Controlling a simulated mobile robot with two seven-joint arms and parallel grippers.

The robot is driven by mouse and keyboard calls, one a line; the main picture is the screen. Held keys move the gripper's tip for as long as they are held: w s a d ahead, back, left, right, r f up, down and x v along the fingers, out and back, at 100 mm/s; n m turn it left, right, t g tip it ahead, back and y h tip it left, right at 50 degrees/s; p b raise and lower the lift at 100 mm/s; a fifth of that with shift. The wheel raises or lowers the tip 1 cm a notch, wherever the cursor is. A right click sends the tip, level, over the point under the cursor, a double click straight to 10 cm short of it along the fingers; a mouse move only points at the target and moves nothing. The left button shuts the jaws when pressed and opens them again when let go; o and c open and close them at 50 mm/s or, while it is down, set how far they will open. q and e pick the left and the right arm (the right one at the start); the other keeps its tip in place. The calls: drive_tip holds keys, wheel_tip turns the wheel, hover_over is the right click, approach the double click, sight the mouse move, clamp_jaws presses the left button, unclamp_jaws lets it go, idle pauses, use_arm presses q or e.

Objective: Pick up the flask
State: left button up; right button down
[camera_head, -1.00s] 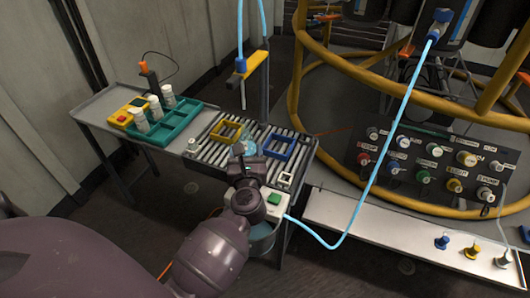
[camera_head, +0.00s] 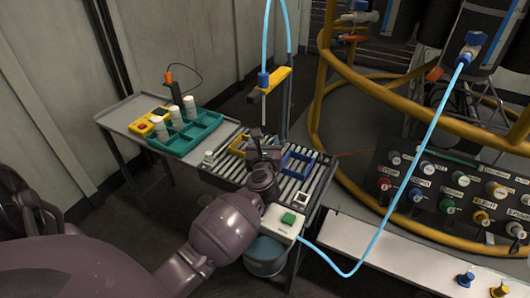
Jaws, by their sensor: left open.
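My left gripper (camera_head: 260,142) is open over the slatted roller top of the bench (camera_head: 228,172), between the yellow square frame (camera_head: 238,145) and the blue square frame (camera_head: 297,161). I cannot make out the flask now. The gripper covers the spot where a pale blue, glassy shape showed earlier, so I cannot tell whether it stands between the fingers. My right gripper is not in view.
A teal rack (camera_head: 205,128) with white bottles and a yellow box (camera_head: 144,127) are on the bench's left. A yellow-armed post with a blue hose stands behind the gripper. A green-button box (camera_head: 288,219) and bucket (camera_head: 264,256) are in front.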

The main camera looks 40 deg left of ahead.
use_arm(q)
drive_tip(key=shift+w+a, duration=0.3)
clamp_jaws()
idle(0.3)
